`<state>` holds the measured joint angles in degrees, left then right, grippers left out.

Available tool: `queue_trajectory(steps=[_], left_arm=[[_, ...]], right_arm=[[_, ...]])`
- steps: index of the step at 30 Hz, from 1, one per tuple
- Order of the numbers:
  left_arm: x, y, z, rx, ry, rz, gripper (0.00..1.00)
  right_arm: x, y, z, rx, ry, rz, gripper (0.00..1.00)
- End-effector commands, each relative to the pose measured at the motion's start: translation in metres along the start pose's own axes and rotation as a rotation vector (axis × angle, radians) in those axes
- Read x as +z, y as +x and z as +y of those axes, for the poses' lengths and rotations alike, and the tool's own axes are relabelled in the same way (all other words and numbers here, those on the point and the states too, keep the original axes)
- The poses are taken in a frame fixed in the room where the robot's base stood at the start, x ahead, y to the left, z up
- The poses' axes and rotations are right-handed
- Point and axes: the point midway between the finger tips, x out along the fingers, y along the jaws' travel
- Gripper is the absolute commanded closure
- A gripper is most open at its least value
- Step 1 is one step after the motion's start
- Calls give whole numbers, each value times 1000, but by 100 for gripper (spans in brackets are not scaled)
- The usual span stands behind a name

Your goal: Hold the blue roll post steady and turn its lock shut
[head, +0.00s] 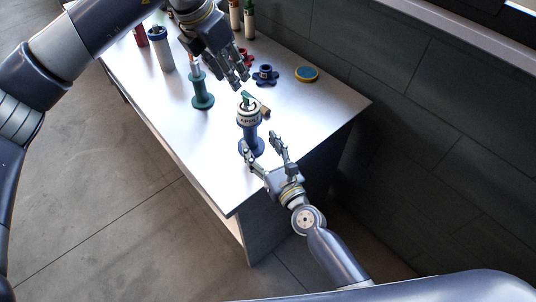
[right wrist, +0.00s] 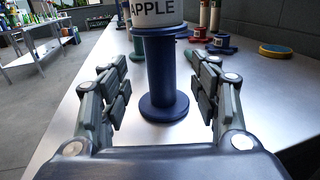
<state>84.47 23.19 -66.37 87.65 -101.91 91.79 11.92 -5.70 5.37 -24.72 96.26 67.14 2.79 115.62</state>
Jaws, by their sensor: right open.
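The blue roll post (head: 251,146) stands upright on the table, its round foot near the front edge. It carries a white roll marked APPLE (head: 247,119), with a green piece (head: 246,101) on top and a small brown part (head: 264,111) beside it. I cannot make out the lock clearly. My right gripper (head: 262,145) is open at the post. In the right wrist view the blue stem (right wrist: 161,78) stands between its fingers, with a gap on each side. My left gripper (head: 239,83) is above and behind the post, fingers apart and empty.
The table (head: 320,105) is clear to the right.

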Motion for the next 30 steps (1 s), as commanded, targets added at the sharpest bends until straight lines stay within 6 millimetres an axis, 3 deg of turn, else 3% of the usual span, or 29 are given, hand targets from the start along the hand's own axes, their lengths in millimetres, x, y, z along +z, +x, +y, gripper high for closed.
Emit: queue_trajectory(steps=[6, 12, 24, 26, 30], left_arm=[[0, 0, 0, 0, 0, 0, 67], [0, 0, 0, 0, 0, 0, 67], [0, 0, 0, 0, 0, 0, 67], [0, 0, 0, 0, 0, 0, 67], [0, 0, 0, 0, 0, 0, 67]], right_arm=[[1, 42, -1, -1, -3, -2, 43], [0, 64, -1, 0, -5, 0, 43], [0, 70, -1, -1, -4, 1, 43], [0, 70, -1, -1, -4, 1, 54], [0, 70, -1, -1, -5, 1, 86]])
